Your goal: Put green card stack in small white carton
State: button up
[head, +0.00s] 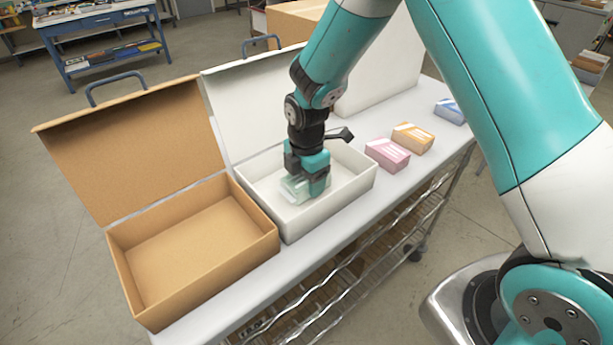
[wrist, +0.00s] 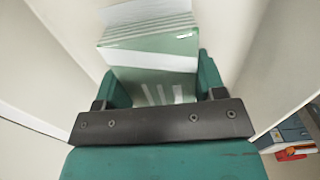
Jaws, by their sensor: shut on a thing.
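The green card stack (head: 297,187) is pale green and white. It is between the fingers of my gripper (head: 308,182), which is shut on it. The stack also shows in the wrist view (wrist: 152,65), held between the two green fingers. The small white carton (head: 360,188) is open, its lid raised behind it. My gripper and the stack are down inside the carton's walls. I cannot tell whether the stack touches the carton's floor, as the fingers hide part of it.
A brown open carton (head: 262,222) stands left of the white one. Pink (head: 387,153), orange (head: 412,137) and blue (head: 450,111) card stacks lie to the right on the grey table (head: 330,222). Another white lid and a brown box (head: 292,22) are behind.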

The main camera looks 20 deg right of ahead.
jog(key=shift+f, duration=0.2)
jog(key=o, duration=1)
jog(key=shift+r, duration=0.1)
notch_tip(320, 180, up, 12)
jog(key=b, duration=0.4)
jog(key=s+a+r+m+y, duration=0.1)
jog(key=s+r+m, duration=0.1)
jog(key=s+m, duration=0.3)
jog(key=s+a+r+m+y, duration=0.1)
jog(key=s+m, duration=0.3)
jog(key=s, duration=0.7)
jog(key=s+a+r+m+y, duration=0.2)
jog(key=s+m, duration=0.3)
jog(key=s, duration=0.3)
jog(key=shift+s+a+r+m, duration=0.3)
jog(key=shift+s+r, duration=0.1)
jog(key=shift+r, duration=0.4)
